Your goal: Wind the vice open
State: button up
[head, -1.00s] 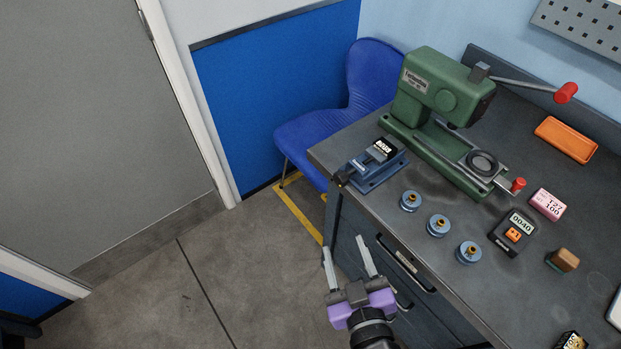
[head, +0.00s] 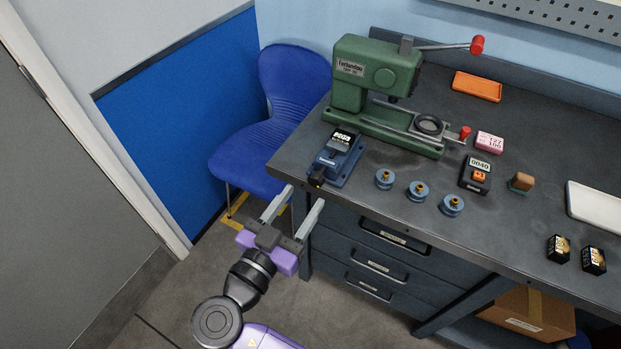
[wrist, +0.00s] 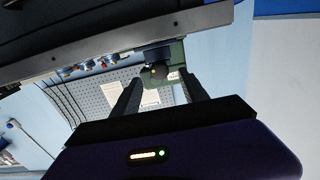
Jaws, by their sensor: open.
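The blue vice (head: 338,158) sits at the left front corner of the bench. Its dark front end (head: 316,178) points toward the bench's front edge, and the detail of its handle is too small to tell. My gripper (head: 297,196) is open and empty, just off the bench's front edge, below and in front of the vice's dark end, apart from it. In the wrist view my two fingers (wrist: 162,92) stand apart, and a dark round part (wrist: 153,73), seemingly the vice's end, shows beyond and between them.
A green press (head: 376,78) with a red-knobbed lever stands behind the vice. Several blue round fixtures (head: 418,191) stand right of it. A dark meter (head: 476,174) and a pink box (head: 489,141) are farther right. A blue chair (head: 265,135) stands left of the bench.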

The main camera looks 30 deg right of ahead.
aim_at(314, 184)
jog(key=p+x, duration=0.1)
jog(key=x, duration=0.5)
jog(key=shift+w+d, duration=0.2)
jog(key=shift+d, duration=0.15)
grip_shut()
